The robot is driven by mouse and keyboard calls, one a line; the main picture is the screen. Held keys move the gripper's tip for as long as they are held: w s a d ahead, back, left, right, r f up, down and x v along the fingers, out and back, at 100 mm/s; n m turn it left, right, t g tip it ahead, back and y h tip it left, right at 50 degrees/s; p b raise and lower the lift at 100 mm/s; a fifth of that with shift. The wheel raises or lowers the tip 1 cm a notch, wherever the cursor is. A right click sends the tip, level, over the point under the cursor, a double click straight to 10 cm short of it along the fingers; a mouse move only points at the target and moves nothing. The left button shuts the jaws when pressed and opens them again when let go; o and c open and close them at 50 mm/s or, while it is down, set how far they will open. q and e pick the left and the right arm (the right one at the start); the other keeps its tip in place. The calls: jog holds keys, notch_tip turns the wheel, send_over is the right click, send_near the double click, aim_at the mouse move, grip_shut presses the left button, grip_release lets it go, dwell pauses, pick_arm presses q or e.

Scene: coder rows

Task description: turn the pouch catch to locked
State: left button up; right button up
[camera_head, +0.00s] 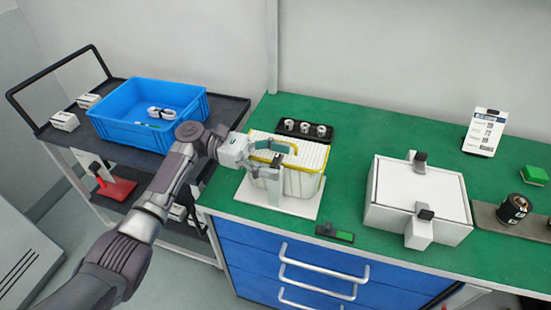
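A white ribbed box-like pouch (308,184) with a yellow rim stands on a white base plate (250,198) near the bench's front edge. My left gripper (277,162) is over the pouch's front left part, its fingers close to a small dark piece on the front. That dark piece may be the catch, but the gripper partly covers it and I cannot tell which way it is turned. Whether the fingers touch it, or how wide they are, is unclear. My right gripper is not in view.
A black rack with several white-topped items (305,129) stands behind the pouch. A white box with dark clasps (418,194) is to the right. A small dark and green device (335,234) lies at the front edge. A blue crate (148,110) sits on a cart at left.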

pick_arm(q)
jog(key=v, duration=1.2)
dwell(0.4)
